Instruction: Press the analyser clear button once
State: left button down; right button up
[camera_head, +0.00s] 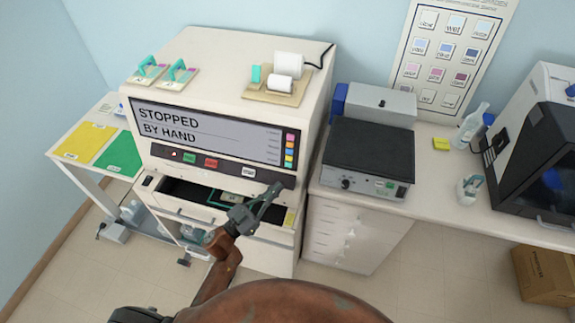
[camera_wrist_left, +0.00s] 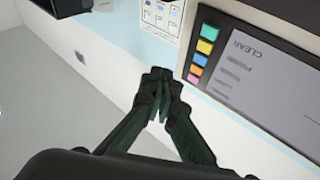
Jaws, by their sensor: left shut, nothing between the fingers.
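The analyser (camera_head: 240,60) is a large cream cabinet against the back wall. Its screen (camera_head: 205,130) reads "STOPPED BY HAND" in the head view. Below the screen is a dark strip with a green button (camera_head: 190,158), a red button (camera_head: 211,162) and a white button (camera_head: 249,172); their labels are too small to read. In the wrist view the screen (camera_wrist_left: 262,85) shows the word "CLEAR" beside coloured squares. My left gripper (camera_head: 278,187) is shut and empty, in front of the analyser's right side, right of the white button. Its closed fingertips (camera_wrist_left: 160,76) show in the wrist view. My right gripper is out of view.
An open drawer (camera_head: 176,196) juts out below the button strip, under my left gripper. A grey hotplate-like device (camera_head: 368,150) stands on the bench to the right. A printer-like stand (camera_head: 275,92) and teal-handled holders (camera_head: 178,75) sit on top of the analyser.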

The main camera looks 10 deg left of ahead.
aim_at(288, 165)
pick_arm(q)
jog(key=shift+w+d+f+b, duration=0.1)
jog(key=shift+w+f+b, duration=0.2)
jog(key=shift+w+b, duration=0.8)
jog(key=shift+w+f+b, duration=0.3)
jog(key=shift+w+b, duration=0.05)
jog(key=shift+w, duration=1.4)
jog(key=shift+w+d+f+b, duration=0.1)
jog(key=shift+w+f+b, duration=0.2)
jog(key=shift+w+b, duration=0.8)
jog(key=shift+w+p, duration=0.3)
jog(key=shift+p, duration=0.1)
jog(key=shift+w, duration=0.2)
jog(key=shift+w+f, duration=0.1)
jog(key=shift+w, duration=0.15)
jog(key=shift+w, duration=0.3)
jog(key=shift+s+p, duration=0.6)
jog(key=shift+s, duration=0.15)
